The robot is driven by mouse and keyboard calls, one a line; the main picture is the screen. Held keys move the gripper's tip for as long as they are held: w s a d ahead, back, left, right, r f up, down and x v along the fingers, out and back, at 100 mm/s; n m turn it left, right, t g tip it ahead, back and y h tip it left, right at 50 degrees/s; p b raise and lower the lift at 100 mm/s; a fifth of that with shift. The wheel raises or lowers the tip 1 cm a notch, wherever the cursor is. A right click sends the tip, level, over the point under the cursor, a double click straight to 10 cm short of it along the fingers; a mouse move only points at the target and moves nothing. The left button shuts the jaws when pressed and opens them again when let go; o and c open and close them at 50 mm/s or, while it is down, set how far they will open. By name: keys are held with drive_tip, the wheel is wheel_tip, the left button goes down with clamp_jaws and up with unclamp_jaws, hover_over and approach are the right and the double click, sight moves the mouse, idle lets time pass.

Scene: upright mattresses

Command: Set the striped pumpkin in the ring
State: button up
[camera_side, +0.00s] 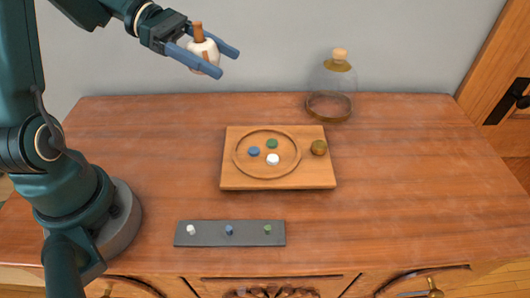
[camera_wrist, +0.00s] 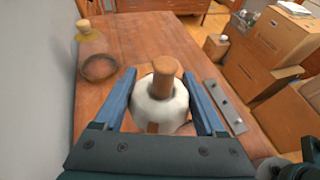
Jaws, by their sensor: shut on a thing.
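A white, rounded pumpkin (camera_side: 205,52) with a brown stem and a brown stripe on its side is between the blue fingers of my gripper (camera_side: 229,63). My gripper is shut on it and holds it high above the table, up and left of the board. In the wrist view the pumpkin (camera_wrist: 160,112) sits between both fingers, stem toward the camera. A round ring (camera_side: 238,165) is on a wooden board (camera_side: 280,184) at mid-table.
A clear glass vessel (camera_side: 335,85) with a cork-coloured top stands at the back. A dark strip (camera_side: 210,236) with white, blue and green pegs lies in front. The table's right side is clear.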

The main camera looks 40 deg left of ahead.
wheel_tip(320, 180, down, 3)
drive_tip(key=d+m+g, duration=0.1)
hover_over(276, 156)
drive_tip(key=f, duration=0.6)
drive_tip(key=shift+w+f, duration=0.3)
drive_tip(key=shift+f, duration=2.2)
clamp_jaws()
drive_tip(key=o, duration=1.5)
unclamp_jaws()
drive_tip(key=shift+o, duration=0.3)
drive_tip(key=shift+a+r, duration=0.1)
drive_tip(key=shift+a, duration=0.1)
